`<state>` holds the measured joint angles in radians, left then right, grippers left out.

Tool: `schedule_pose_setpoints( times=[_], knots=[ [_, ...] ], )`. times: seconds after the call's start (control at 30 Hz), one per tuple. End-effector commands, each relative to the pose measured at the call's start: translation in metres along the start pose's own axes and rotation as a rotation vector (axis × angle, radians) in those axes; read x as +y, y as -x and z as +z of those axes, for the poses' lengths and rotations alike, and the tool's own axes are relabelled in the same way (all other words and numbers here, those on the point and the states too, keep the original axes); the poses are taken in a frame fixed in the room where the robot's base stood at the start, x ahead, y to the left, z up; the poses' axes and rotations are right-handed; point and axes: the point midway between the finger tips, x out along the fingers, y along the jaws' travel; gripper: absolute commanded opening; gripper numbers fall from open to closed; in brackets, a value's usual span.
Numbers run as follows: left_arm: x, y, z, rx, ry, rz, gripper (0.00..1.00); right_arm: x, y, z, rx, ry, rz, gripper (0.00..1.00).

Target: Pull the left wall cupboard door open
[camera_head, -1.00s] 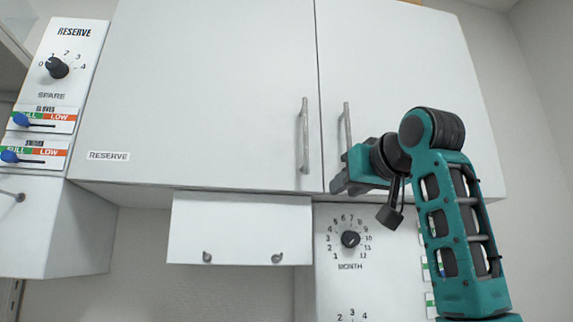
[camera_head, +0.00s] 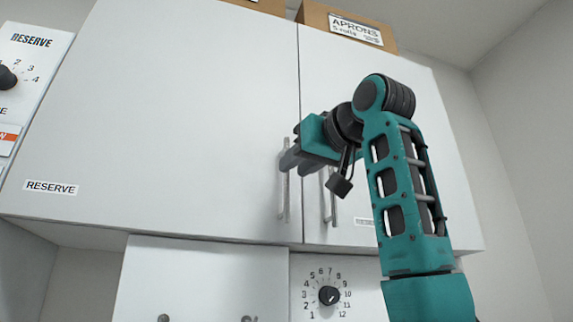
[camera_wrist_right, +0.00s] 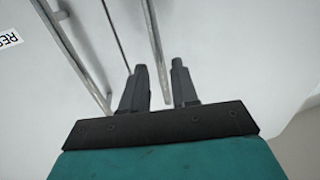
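The left wall cupboard door (camera_head: 190,120) is white and looks shut, level with the right door (camera_head: 390,120). Its upright metal handle (camera_head: 283,200) is near its right edge. My right gripper (camera_head: 287,162) is at the upper part of this handle. In the right wrist view my right gripper (camera_wrist_right: 160,75) is open. The left door's handle (camera_wrist_right: 154,40) runs between its two fingers, with gaps showing on both sides. The right door's handle (camera_wrist_right: 75,55) stands clear to one side there. My left gripper is not in view.
The right door's handle (camera_head: 332,205) is close beside my gripper. A cardboard aprons box (camera_head: 350,27) sits on top of the cupboard. Below are a white panel (camera_head: 200,280) and a month dial (camera_head: 329,296). A reserve dial panel (camera_head: 25,65) is at left.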

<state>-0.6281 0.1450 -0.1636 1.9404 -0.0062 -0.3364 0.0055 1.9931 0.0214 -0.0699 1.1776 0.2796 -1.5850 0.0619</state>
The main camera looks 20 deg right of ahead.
Motion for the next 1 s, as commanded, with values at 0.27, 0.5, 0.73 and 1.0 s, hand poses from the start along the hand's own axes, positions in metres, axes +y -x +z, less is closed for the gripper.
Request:
schedule_pose_setpoints(
  times=[0.27,0.5,0.73,1.0],
  knots=[
    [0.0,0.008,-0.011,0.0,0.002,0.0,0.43,0.0,-0.037,-0.001,-0.002,0.001,0.0,0.29],
    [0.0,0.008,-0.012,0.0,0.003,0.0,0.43,0.0,-0.043,0.0,0.001,0.001,0.0,0.29],
    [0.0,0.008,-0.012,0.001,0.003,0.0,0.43,0.0,-0.043,0.0,0.001,0.001,0.0,0.2],
    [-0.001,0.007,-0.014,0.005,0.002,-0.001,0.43,0.0,-0.042,0.0,0.001,0.001,0.0,0.0]
  ],
)
